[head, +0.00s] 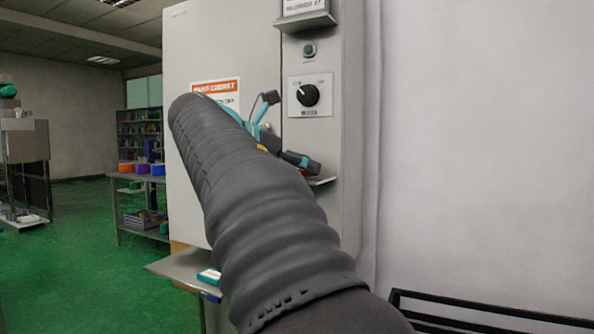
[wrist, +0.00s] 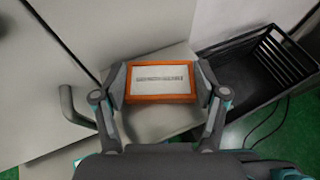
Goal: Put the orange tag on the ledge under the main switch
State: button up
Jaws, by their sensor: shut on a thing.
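The orange tag (wrist: 160,97), an orange-framed plate with a white printed face, is held between the two fingers of my gripper (wrist: 161,84) in the wrist view. In the head view my sleeved arm hides most of my gripper (head: 284,133), and I cannot make out the tag. The main switch (head: 308,95) is a black knob on a white plate on the grey cabinet column. Below it a small ledge (head: 323,181) sticks out, partly hidden by my gripper. In the wrist view a pale flat surface (wrist: 168,57) lies behind the tag; contact between them cannot be told.
The grey cabinet door (head: 220,50) is left of the switch, with a handle (wrist: 68,101) in the wrist view. A black crate (wrist: 258,85) stands at right. A lower shelf (head: 172,266) holds a teal-and-white box (head: 209,276).

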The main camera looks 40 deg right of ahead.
jog(key=shift+f, duration=0.15)
jog(key=o, duration=1)
jog(key=shift+o, duration=0.2)
jog(key=shift+r, duration=0.25)
jog(key=p+v, duration=0.1)
jog(key=v, duration=1.1)
jog(key=shift+p, duration=0.4)
